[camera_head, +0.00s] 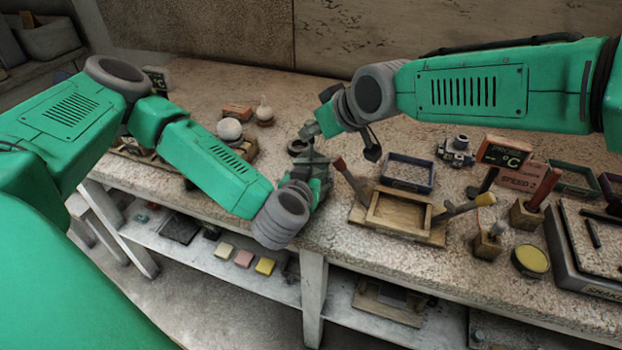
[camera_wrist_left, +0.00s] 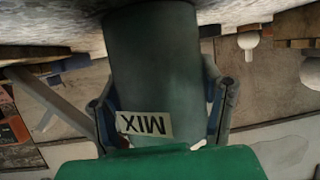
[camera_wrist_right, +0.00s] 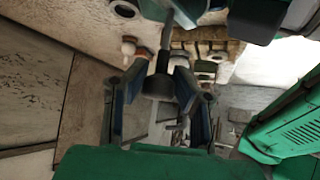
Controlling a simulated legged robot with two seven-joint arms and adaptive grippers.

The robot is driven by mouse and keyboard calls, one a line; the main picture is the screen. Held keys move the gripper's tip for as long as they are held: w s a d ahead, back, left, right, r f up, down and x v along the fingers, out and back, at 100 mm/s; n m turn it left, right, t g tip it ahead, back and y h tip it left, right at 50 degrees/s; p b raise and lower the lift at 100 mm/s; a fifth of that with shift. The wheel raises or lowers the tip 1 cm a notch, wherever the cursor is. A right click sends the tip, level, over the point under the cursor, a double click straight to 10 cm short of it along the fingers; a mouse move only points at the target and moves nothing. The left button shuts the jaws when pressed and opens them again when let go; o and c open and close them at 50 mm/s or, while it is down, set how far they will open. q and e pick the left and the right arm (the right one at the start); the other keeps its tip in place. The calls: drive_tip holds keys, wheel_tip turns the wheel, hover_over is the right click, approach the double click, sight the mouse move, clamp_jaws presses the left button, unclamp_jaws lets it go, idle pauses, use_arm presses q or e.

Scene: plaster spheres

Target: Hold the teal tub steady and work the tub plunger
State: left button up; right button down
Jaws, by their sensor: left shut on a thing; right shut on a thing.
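The teal tub (camera_wrist_left: 152,60) fills the middle of the left wrist view, with an upside-down "MIX" label. My left gripper (camera_wrist_left: 163,108) is shut on it, one finger on each side. In the head view the tub (camera_head: 315,165) stands on the bench, partly hidden by my left gripper (camera_head: 303,184). The tub plunger (camera_wrist_right: 163,62) shows in the right wrist view as a dark shaft with a thicker grip. My right gripper (camera_wrist_right: 160,92) is shut on that grip. In the head view my right gripper (camera_head: 318,130) is above the tub; the plunger's depth inside it is hidden.
A wooden frame (camera_head: 400,212) with a red-handled tool stands right of the tub. A blue-grey tray (camera_head: 407,172) lies behind it. White plaster spheres (camera_head: 229,129) sit to the left. A boxed tray (camera_head: 560,245) and several tools crowd the right. The bench's front edge is close.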

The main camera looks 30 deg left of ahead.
sight(314, 161)
drive_tip(key=shift+w+d+f, duration=0.1)
drive_tip(key=shift+f, duration=2.15)
drive_tip(key=shift+r, duration=0.1)
drive_tip(key=shift+r, duration=2.2)
drive_tip(key=shift+f, duration=2.3)
drive_tip(key=c, duration=1.3)
unclamp_jaws()
drive_tip(key=shift+o, duration=0.2)
drive_tip(key=shift+r, duration=0.1)
